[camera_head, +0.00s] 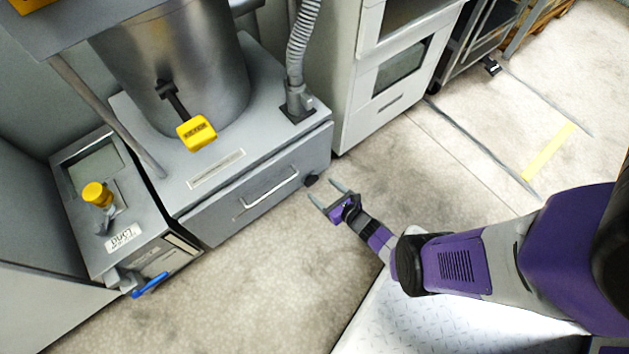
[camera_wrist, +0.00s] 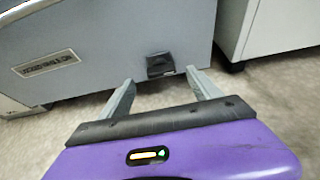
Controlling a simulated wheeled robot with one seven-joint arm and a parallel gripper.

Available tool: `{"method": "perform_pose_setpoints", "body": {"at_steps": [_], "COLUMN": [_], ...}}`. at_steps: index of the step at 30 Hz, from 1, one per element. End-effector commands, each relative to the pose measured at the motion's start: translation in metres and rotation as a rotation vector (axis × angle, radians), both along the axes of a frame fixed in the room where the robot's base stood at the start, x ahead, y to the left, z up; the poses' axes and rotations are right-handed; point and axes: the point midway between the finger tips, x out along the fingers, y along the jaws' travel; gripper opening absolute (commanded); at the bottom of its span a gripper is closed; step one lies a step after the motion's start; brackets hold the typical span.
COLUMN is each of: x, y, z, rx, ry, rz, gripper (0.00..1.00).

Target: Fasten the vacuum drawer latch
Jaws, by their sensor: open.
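The vacuum drawer (camera_head: 250,195) is a grey front with a silver bar handle (camera_head: 268,193), low on the grey machine base. It looks closed. A small black latch (camera_head: 311,180) sits at the drawer front's right end. In the wrist view the black latch (camera_wrist: 160,65) is ahead, a little above and between the fingertips. My gripper (camera_head: 327,196) is open and empty, just in front of the latch and apart from it. Its two grey fingers (camera_wrist: 162,86) point at the machine in the wrist view. Whether the latch is fastened cannot be told.
A steel cylinder with a yellow-tagged handle (camera_head: 196,132) stands on the base, beside a grey hose (camera_head: 301,50). A control box with a yellow knob (camera_head: 98,194) and blue lever (camera_head: 150,285) is left. A white cabinet (camera_head: 370,110) stands right. The floor in front is clear.

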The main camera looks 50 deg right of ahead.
Motion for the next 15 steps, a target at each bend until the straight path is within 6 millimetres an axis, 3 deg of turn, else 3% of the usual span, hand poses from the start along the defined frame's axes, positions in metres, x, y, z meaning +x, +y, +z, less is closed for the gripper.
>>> {"method": "perform_pose_setpoints", "body": {"at_steps": [7,15], "x": [0.031,0.042], "y": [-0.009,-0.012], "z": [-0.017,-0.019], "rx": [-0.002,-0.002], "ry": [0.000,0.003], "rz": [0.001,0.001], "gripper": [0.73,0.73]}}
